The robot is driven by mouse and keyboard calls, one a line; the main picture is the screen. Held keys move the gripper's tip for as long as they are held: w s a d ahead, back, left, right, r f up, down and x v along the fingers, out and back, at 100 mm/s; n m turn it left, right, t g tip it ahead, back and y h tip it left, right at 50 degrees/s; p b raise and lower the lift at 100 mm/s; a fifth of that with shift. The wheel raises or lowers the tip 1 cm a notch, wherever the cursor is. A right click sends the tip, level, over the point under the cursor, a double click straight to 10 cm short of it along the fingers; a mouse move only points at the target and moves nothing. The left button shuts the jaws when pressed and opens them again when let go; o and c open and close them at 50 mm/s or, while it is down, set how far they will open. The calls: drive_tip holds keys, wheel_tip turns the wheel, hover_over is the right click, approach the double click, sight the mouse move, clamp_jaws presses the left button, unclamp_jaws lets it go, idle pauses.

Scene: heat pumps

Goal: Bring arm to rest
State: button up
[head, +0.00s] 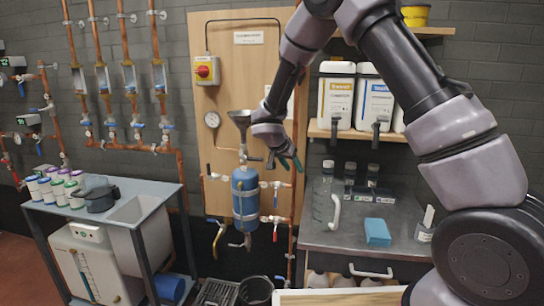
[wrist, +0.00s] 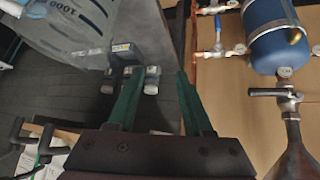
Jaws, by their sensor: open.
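My arm reaches from the right of the head view over to the middle. My gripper (head: 286,163) hangs in front of the wooden panel, just right of the grey funnel (head: 240,118) and above right of the blue tank (head: 245,198). In the wrist view my gripper (wrist: 158,75) shows two green fingers spread apart with nothing between them. The blue tank (wrist: 268,28) is at the upper right there, and the funnel (wrist: 298,150) is at the lower right, apart from the fingers.
A wooden panel (head: 222,60) carries a red knob switch (head: 206,70) and a gauge (head: 212,119). Right is a grey bench (head: 345,232) with a clear jug and a blue sponge (head: 377,231). Large containers (head: 336,95) stand on a shelf above. A table with several small jars (head: 60,186) stands left.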

drive_tip(key=s+d+r+g+y, duration=0.1)
drive_tip(key=s+d+r, duration=0.65)
drive_tip(key=r, duration=0.25)
drive_tip(key=s+d+r+g+y, duration=0.1)
drive_tip(key=s+d+r, duration=0.5)
drive_tip(key=d+r, duration=0.3)
drive_tip(key=s+r+n+t+y, duration=0.1)
drive_tip(key=s+r, duration=0.3)
drive_tip(key=s, duration=0.5)
drive_tip(key=s+d+r+n+t+y, duration=0.1)
drive_tip(key=s+r+y, duration=0.2)
drive_tip(key=s, duration=0.6)
drive_tip(key=shift+s+d+r+t+y, duration=0.2)
drive_tip(key=shift+r+t+y, duration=0.15)
drive_tip(key=shift+r, duration=0.35)
